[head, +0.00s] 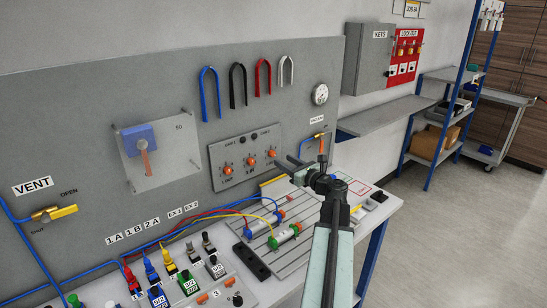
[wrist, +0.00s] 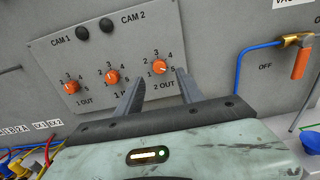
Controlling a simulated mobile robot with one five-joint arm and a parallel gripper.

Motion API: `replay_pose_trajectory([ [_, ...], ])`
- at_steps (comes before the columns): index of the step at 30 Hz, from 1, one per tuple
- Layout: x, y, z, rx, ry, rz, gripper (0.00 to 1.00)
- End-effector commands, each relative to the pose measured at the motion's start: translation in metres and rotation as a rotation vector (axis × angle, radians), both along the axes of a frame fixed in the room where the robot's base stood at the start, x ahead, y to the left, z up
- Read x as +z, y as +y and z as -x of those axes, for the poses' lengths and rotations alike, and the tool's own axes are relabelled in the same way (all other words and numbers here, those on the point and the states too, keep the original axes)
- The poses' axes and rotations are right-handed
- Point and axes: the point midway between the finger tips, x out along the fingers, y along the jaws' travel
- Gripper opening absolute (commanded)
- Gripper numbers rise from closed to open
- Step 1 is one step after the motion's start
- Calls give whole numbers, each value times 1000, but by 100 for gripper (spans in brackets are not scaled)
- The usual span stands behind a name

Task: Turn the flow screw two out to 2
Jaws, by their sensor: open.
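The flow screw two out (wrist: 160,67) is an orange knob over the label "2 OUT", with a number scale around it, on a grey panel (head: 217,155). I cannot read its setting surely. It is the rightmost of the orange knobs and also shows in the head view (head: 272,153). My gripper (wrist: 156,76) is open and empty, its two grey fingers pointing at the panel. In the wrist view the screw appears between the fingertips, apart from both. In the head view my gripper (head: 283,162) is just in front and right of the screw.
Other orange screws (wrist: 112,77), (wrist: 72,87) sit left on the same panel, below two black cam knobs (wrist: 107,25). An orange-handled valve (wrist: 301,62) with blue tubing is to the right. Below lies a bench with cylinders (head: 285,236) and hoses.

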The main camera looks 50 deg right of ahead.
Motion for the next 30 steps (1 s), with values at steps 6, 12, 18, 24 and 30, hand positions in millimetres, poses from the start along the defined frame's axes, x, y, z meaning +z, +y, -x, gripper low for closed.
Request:
replay_pose_trajectory([
  [6, 0, -5, -44, 4, 0, 0, 45],
  [12, 0, -6, -59, 3, 1, 0, 45],
  [18, 0, -5, -59, 3, 1, 0, 33],
  [24, 0, -5, -59, 3, 1, 0, 0],
  [30, 0, -2, -61, 8, 3, 14, 0],
])
